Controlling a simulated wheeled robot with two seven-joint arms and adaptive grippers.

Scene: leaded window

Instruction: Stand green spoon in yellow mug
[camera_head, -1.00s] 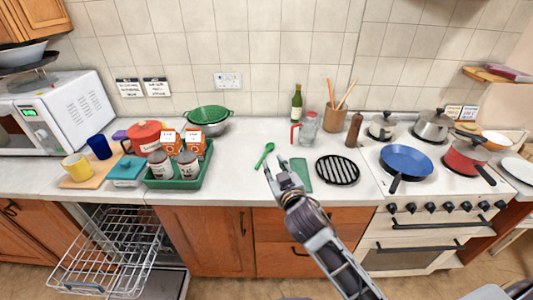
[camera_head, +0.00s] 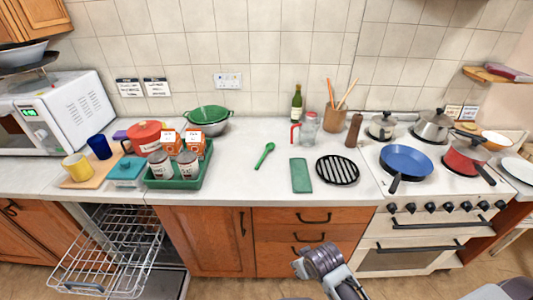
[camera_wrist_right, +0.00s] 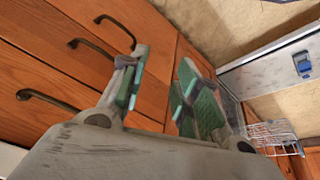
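The green spoon (camera_head: 264,155) lies flat on the white counter, near the middle of the head view. The yellow mug (camera_head: 77,167) stands upright on a wooden board at the left of the counter. My right gripper (camera_head: 303,264) is low, in front of the drawers and below the counter's front edge, well apart from the spoon. In the right wrist view its two green-padded fingers (camera_wrist_right: 165,85) are spread with nothing between them. My left gripper is not in view.
A green tray (camera_head: 178,182) with jars and cartons stands between mug and spoon. A blue mug (camera_head: 99,147) and a teal box (camera_head: 127,170) are near the yellow mug. A green cloth (camera_head: 301,176) and a black trivet (camera_head: 337,170) lie right of the spoon. A dish rack (camera_head: 110,250) sticks out below.

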